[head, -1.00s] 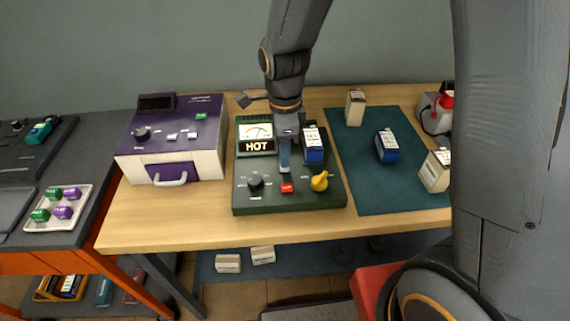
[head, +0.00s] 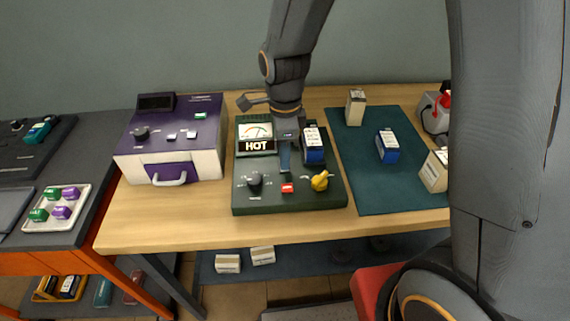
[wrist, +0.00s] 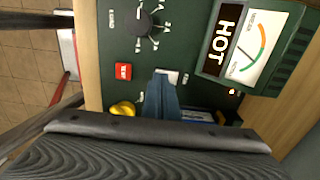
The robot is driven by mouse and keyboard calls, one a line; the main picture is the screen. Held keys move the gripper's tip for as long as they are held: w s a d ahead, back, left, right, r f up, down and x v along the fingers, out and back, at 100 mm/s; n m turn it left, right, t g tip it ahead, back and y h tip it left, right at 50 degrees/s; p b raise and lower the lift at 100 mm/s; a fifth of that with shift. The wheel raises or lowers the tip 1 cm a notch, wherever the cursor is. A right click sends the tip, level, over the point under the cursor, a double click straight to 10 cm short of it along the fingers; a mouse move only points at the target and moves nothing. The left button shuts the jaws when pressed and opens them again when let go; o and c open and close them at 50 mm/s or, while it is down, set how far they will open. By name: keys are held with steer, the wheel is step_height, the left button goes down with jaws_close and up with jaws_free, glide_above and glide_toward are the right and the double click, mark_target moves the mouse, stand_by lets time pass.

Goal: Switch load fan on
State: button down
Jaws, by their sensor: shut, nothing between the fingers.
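A dark green tester (head: 240,205) sits on the wooden table. It carries a meter (head: 255,131), a lit HOT sign (head: 256,146), a black dial (head: 254,181), a red button (head: 287,188) and a yellow knob (head: 320,181). In the wrist view, a small white switch (wrist: 174,73) shows partly beside my fingertips; its label and position cannot be read. My gripper (head: 285,168) is shut and empty, pointing down over the middle of the tester. In the wrist view, its blue-grey fingers (wrist: 165,80) cover part of the switch area. Whether they touch it I cannot tell.
A blue battery (head: 313,146) stands on the tester, close right of my gripper. A purple and white device (head: 208,165) is to the left. A teal mat (head: 375,190) at the right holds another blue battery (head: 387,146) and white boxes. Bare table lies in front.

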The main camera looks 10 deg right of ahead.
steer(key=shift+f, duration=0.2)
steer(key=shift+r, duration=0.2)
step_height(320, 180, up, 7)
steer(key=p, duration=0.6)
steer(key=shift+f, duration=0.15)
stand_by(0.4)
steer(key=s+d+n+b, duration=0.2)
steer(key=d+n, duration=0.2)
steer(key=n, duration=0.1)
steer(key=s+d+f+n+t+b, duration=0.1)
steer(key=s+d+n+b, duration=0.1)
steer(key=d+n, duration=0.2)
steer(key=s+d+n+b, duration=0.2)
steer(key=d+n, duration=0.1)
steer(key=n, duration=0.4)
steer(key=shift+s+d+f+b, duration=0.25)
steer(key=shift+d+b, duration=0.1)
steer(key=shift+d, duration=0.05)
steer(key=shift+s+d+f+n, duration=0.1)
steer(key=shift+s+d+n, duration=0.2)
steer(key=shift+n, duration=0.3)
steer(key=shift+s+d+n, duration=0.2)
steer(key=shift+s+n, duration=0.05)
steer(key=shift+n, duration=0.35)
